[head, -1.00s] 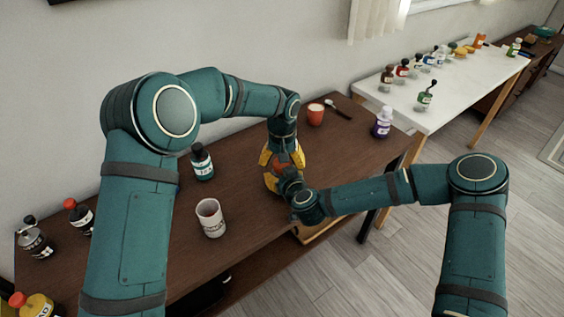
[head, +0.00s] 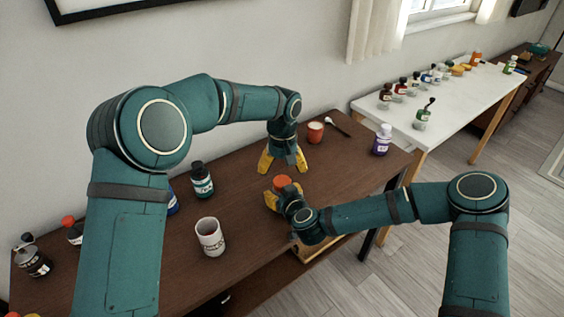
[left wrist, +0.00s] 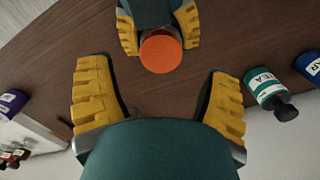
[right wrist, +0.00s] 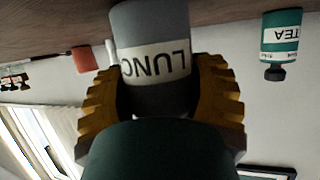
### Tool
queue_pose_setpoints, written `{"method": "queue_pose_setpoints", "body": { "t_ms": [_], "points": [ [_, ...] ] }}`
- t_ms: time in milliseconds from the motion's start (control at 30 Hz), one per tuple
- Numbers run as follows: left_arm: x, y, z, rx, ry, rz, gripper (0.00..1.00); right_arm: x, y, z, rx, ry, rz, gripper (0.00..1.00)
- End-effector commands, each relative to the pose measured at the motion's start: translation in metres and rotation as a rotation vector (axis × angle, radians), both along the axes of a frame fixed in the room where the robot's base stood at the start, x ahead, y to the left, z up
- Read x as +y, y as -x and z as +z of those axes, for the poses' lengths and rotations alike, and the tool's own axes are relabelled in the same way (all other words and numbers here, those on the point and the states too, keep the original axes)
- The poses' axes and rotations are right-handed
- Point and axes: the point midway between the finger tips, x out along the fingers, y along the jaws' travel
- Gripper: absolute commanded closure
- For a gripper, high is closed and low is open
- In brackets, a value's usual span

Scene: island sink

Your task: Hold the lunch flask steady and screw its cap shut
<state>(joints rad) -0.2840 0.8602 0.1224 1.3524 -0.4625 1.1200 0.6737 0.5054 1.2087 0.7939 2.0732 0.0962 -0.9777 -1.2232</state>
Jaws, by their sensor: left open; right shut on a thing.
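The lunch flask is a grey cylinder with a white "LUNC" label (right wrist: 152,65) in the right wrist view. My right gripper (head: 279,196) is shut around its body; the yellow fingers sit on both sides of it. The orange cap (head: 282,182) is on top of the flask; it also shows from above in the left wrist view (left wrist: 161,53). I cannot tell how tightly it is seated. My left gripper (head: 283,161) is open and empty, above and behind the cap, apart from it. Most of the flask body is hidden in the head view.
Several bottles stand on the white table (head: 455,110).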

Motion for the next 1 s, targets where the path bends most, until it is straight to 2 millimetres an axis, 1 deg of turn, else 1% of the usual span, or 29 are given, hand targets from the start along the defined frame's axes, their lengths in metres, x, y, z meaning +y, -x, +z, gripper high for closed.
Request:
{"method": "queue_pose_setpoints", "body": {
  "t_ms": [300, 500, 600, 700, 1000],
  "points": [
    [0.000, 0.000, 0.015, 0.005, -0.003, 0.505, 0.21, 0.000, 0.000, 0.000, 0.000, 0.000, 0.000, 1.00],
    [0.001, -0.001, 0.024, 0.000, -0.006, 0.781, 0.21, 0.000, 0.000, 0.000, -0.001, 0.000, 0.000, 1.00],
    [0.001, -0.001, 0.028, -0.001, -0.006, 0.874, 0.21, 0.000, 0.000, 0.000, -0.001, 0.000, 0.000, 1.00],
    [0.002, -0.001, 0.030, -0.003, -0.008, 0.932, 0.21, 0.000, 0.000, 0.000, -0.001, 0.000, 0.000, 1.00],
    [0.002, -0.001, 0.031, -0.003, -0.007, 0.965, 0.21, 0.000, 0.000, 0.000, -0.001, 0.000, 0.000, 1.00]
  ]
}}
